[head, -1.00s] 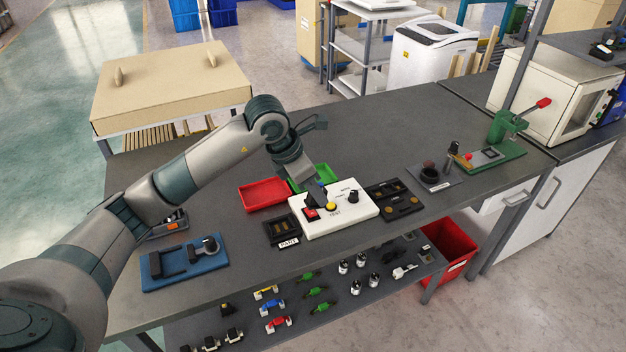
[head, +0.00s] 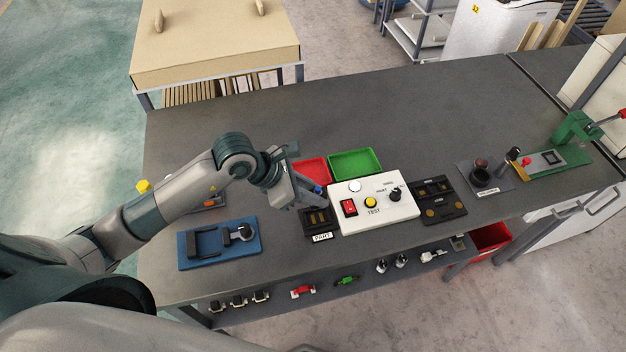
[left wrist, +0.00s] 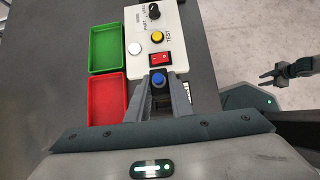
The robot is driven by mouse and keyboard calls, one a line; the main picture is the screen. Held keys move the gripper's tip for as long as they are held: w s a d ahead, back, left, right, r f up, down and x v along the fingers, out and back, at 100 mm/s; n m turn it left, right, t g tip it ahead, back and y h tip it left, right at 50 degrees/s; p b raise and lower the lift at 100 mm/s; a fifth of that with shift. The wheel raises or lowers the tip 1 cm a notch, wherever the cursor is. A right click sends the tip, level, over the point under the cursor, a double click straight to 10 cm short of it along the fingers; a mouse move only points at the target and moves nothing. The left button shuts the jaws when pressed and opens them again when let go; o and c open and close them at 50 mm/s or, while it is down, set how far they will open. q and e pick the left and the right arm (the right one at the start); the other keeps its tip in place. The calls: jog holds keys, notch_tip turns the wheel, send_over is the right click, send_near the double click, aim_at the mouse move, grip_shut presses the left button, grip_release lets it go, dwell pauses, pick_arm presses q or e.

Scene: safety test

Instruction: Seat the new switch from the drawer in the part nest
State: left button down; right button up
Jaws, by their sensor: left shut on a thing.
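My left gripper (head: 314,191) is shut on a small blue-topped switch (head: 318,189). The part nest (head: 317,219) is a black block marked PART on the bench, left of the white test box (head: 375,208). The gripper is just behind and above the nest, near the box's left edge. In the left wrist view the fingers largely hide the nest. My right gripper (left wrist: 266,78) shows small at the right; its opening is unclear.
A red tray (head: 311,170) and a green tray (head: 355,162) lie behind the box. A black tray (head: 437,200) stands right of it, and a blue fixture (head: 218,243) stands at left. The bench behind the trays is clear.

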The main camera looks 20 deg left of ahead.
pick_arm(q)
jog(key=shift+s, duration=0.1)
jog(key=shift+f, duration=0.1)
jog(key=shift+f+b, duration=1.2)
jog(key=shift+f, duration=0.6)
jog(key=shift+f+b, duration=0.75)
jog(key=shift+f, duration=0.1)
jog(key=shift+f+b, duration=0.2)
jog(key=shift+b, duration=0.25)
jog(key=shift+f+b, duration=0.7)
jog(key=shift+f, duration=0.05)
dwell(0.9)
jog(key=c, duration=1.1)
grip_release()
jog(key=shift+r, duration=0.1)
